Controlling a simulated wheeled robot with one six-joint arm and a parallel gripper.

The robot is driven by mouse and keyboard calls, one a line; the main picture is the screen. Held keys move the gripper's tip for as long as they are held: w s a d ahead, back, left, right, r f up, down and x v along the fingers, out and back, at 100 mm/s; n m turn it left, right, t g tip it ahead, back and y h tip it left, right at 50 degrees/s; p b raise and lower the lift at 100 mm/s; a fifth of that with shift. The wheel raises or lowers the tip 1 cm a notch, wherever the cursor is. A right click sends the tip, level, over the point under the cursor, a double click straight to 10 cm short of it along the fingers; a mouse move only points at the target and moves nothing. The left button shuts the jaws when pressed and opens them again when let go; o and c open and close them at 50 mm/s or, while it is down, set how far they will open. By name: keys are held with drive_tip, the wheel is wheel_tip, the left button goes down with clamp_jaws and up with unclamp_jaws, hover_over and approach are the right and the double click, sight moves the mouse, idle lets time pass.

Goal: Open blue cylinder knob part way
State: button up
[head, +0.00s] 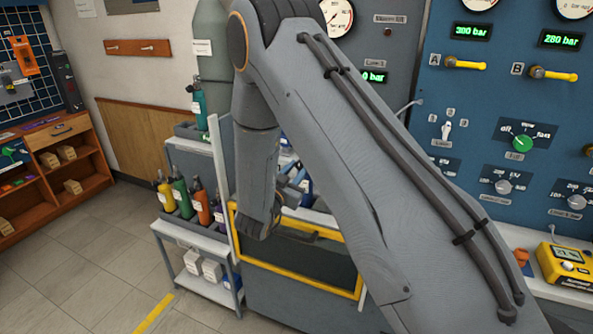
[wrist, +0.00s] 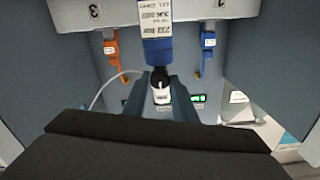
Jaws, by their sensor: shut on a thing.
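In the wrist view a blue cylinder (wrist: 157,50) with a white printed label comes down from the top centre. At its near end is a dark knob (wrist: 158,77). My gripper (wrist: 158,84) has its two dark fingers on either side of this knob and is shut on it. A small white tag (wrist: 162,97) shows just below the knob, between the fingers. How far the knob is turned cannot be told. In the head view my arm hides the fingers and most of what lies behind them; some blue parts (head: 305,186) show beside my wrist.
In the wrist view an orange item (wrist: 112,48) hangs left and a smaller blue one (wrist: 207,42) right of the cylinder. In the head view a cart (head: 203,230) with several small bottles stands left of a yellow-framed cabinet (head: 292,265). A gauge panel (head: 480,110) stands right.

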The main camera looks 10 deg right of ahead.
drive_tip(key=shift+n, duration=0.3)
drive_tip(key=shift+n+p, duration=0.35)
drive_tip(key=shift+n, duration=2.75)
drive_tip(key=o, duration=1)
drive_tip(key=shift+o, duration=0.2)
drive_tip(key=shift+a, duration=0.1)
drive_tip(key=b+v, duration=0.2)
drive_tip(key=v, duration=0.5)
drive_tip(key=shift+s, duration=0.3)
drive_tip(key=shift+a, duration=0.15)
